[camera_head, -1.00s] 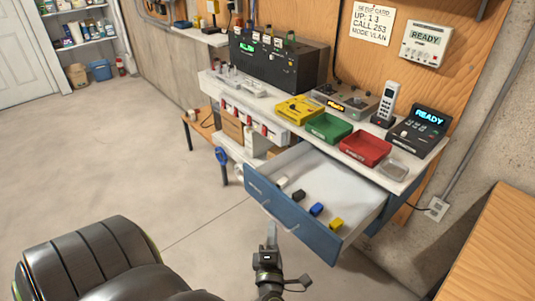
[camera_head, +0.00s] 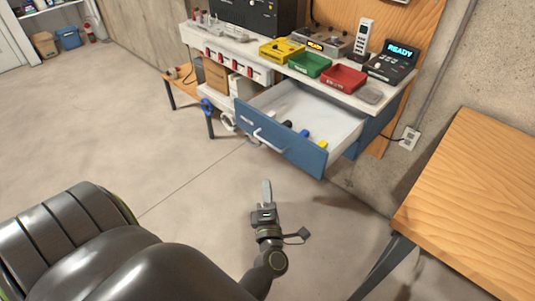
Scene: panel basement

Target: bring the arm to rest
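My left gripper (camera_head: 266,200) is in the lower middle of the head view, in front of and below the open blue drawer (camera_head: 300,153), apart from its handle (camera_head: 268,143). It is seen edge-on, so I cannot tell whether its fingers are open or shut. Nothing shows held at its tip. My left arm comes in from the lower left, dark and large. My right gripper is not in view.
The drawer is pulled out from the bench and holds several small coloured pieces, including a yellow one (camera_head: 322,144). Green (camera_head: 310,64) and red (camera_head: 344,78) trays sit on the bench top. A wooden table (camera_head: 475,180) stands at the right. The floor at left is clear.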

